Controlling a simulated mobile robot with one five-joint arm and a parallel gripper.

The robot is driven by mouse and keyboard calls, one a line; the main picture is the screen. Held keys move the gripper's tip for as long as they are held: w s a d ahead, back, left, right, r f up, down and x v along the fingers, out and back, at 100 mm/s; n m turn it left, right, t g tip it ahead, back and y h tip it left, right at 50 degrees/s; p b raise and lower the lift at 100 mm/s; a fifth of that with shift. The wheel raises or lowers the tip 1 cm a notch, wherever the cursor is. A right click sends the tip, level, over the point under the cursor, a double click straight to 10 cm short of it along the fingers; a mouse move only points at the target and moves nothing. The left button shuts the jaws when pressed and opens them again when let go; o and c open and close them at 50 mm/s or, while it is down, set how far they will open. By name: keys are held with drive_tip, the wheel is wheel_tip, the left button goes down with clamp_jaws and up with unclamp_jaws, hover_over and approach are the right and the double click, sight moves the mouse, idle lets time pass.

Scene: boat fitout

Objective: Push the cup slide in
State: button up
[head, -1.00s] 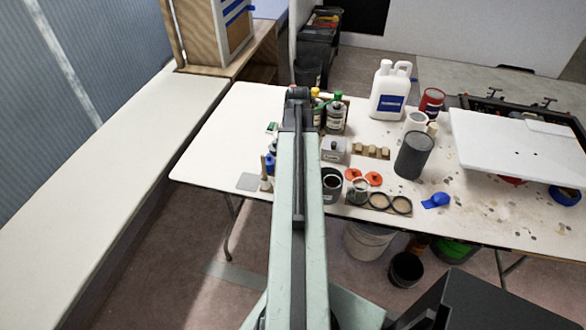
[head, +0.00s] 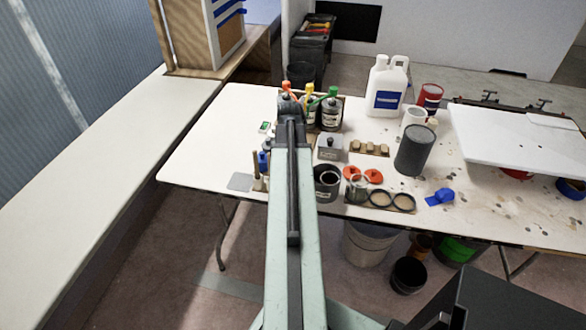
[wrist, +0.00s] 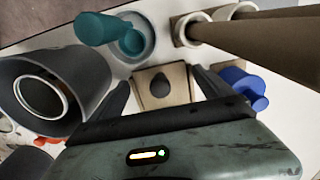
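My gripper (wrist: 162,86) is open in the wrist view, its two dark fingers apart and pointing down at the table. Between and just beyond the fingertips is a tan block or plate (wrist: 181,78) with a dark rounded piece (wrist: 160,87) on it. It may be the cup slide, but I cannot tell for certain. I see no contact between it and the fingers. A dark grey cup (wrist: 82,72) with a pale ring inside stands left of the fingers. It also shows in the head view (head: 318,187). My arm hides the gripper and tan piece in the head view.
A teal-handled item (wrist: 97,28) in a pale round holder, brown sticks (wrist: 260,38) and a blue-capped item (wrist: 240,83) crowd the fingers. Bottles (head: 330,115), a grey box (head: 329,151), orange lids (head: 374,175) and a dark cylinder (head: 415,150) stand on the white table (head: 215,140).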

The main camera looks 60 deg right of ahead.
drive_tip(key=c, duration=1.8)
drive_tip(key=shift+w+d, duration=0.65)
drive_tip(key=shift+d, duration=1.4)
drive_tip(key=shift+w+d, duration=0.6)
drive_tip(key=shift+d, duration=1.4)
drive_tip(key=shift+w+d, duration=0.65)
drive_tip(key=shift+d, duration=1.4)
drive_tip(key=o, duration=1.9)
wheel_tip(320, 180, up, 7)
drive_tip(key=p, duration=0.7)
